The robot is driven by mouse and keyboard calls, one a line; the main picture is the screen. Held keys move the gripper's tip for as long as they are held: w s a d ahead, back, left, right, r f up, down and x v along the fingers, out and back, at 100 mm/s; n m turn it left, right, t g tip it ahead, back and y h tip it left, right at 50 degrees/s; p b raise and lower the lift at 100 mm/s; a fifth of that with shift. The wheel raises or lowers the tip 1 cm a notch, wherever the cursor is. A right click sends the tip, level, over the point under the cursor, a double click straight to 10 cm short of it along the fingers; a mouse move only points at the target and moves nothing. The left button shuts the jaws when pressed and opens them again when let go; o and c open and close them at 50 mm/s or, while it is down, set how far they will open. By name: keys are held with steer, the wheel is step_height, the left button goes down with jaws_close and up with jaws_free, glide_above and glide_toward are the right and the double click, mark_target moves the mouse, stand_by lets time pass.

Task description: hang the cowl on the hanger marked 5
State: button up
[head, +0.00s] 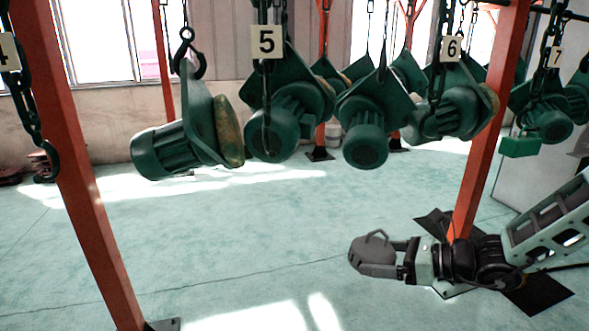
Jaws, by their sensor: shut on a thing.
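The cowl (371,257) is a dark grey, rounded piece with a small loop on top. My gripper (394,259) is shut on its right side and holds it in the lower right, apart from the hangers. The hanger marked 5 has a cream label (266,42) on a dark chain at the upper middle. Its lower end (266,135) hangs in front of a green hoist motor; the dark hook is hard to make out there, and nothing is clearly seen hanging on it.
Several green hoist motors (366,135) hang along the top. Hanger 4 (45,160) at left shows a bare hook; hangers 6 (451,47) and 7 (556,57) are at right. Red posts (90,200) stand left and right (488,130). The floor between is clear.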

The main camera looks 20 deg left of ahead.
steer(key=s+a+r+n+g+p, duration=0.1)
steer(key=s+a+r+g+p, duration=0.1)
steer(key=a+r, duration=0.6)
steer(key=s+a+r+n+g+p, duration=0.2)
steer(key=s+a+r+g+p, duration=0.1)
steer(key=s+a+r, duration=0.4)
step_height(320, 180, up, 3)
steer(key=shift+s+a+g, duration=0.15)
steer(key=shift+a+g, duration=0.35)
steer(key=shift+a, duration=0.25)
steer(key=shift+w+a, duration=0.15)
steer(key=shift+w, duration=0.05)
